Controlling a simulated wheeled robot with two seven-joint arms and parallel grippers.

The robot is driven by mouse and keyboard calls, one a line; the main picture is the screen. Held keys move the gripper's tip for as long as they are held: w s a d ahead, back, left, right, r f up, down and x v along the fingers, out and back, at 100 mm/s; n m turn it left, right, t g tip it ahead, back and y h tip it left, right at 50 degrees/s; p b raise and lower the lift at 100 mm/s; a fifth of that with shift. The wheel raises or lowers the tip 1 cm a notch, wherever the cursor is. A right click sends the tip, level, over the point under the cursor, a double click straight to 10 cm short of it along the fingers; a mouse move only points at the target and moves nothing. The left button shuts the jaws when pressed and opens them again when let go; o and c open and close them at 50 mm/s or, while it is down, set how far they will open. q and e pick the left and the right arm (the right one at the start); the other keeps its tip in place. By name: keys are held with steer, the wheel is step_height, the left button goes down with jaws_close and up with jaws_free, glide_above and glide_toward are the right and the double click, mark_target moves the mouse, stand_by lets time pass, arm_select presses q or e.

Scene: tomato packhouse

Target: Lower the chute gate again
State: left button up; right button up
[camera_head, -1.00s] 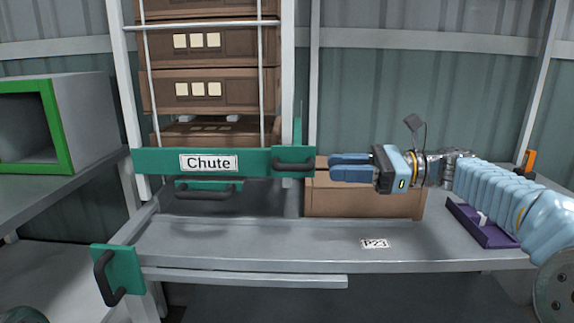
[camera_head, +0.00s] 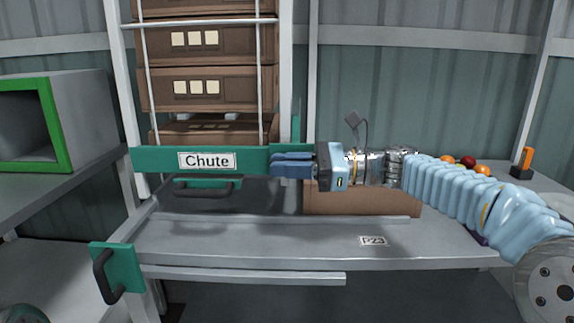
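The green chute gate (camera_head: 150,160) with its "Chute" label runs level across the frame below a stack of brown crates. My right gripper (camera_head: 278,165) reaches in from the right, with its blue fingers over the gate's right end. My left gripper is not in view.
Brown crates (camera_head: 205,88) stand stacked behind white rails. A grey bench (camera_head: 300,240) lies below the gate. A brown box (camera_head: 362,200) sits under my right arm. A dark handle on a green plate (camera_head: 125,265) is at lower left. A green-framed box (camera_head: 62,130) stands left.

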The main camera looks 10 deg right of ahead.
jaws_close()
step_height(320, 180, down, 10)
steer(key=b, duration=0.5)
steer(key=shift+f, duration=0.65)
steer(key=shift+o, duration=1.9)
jaws_free()
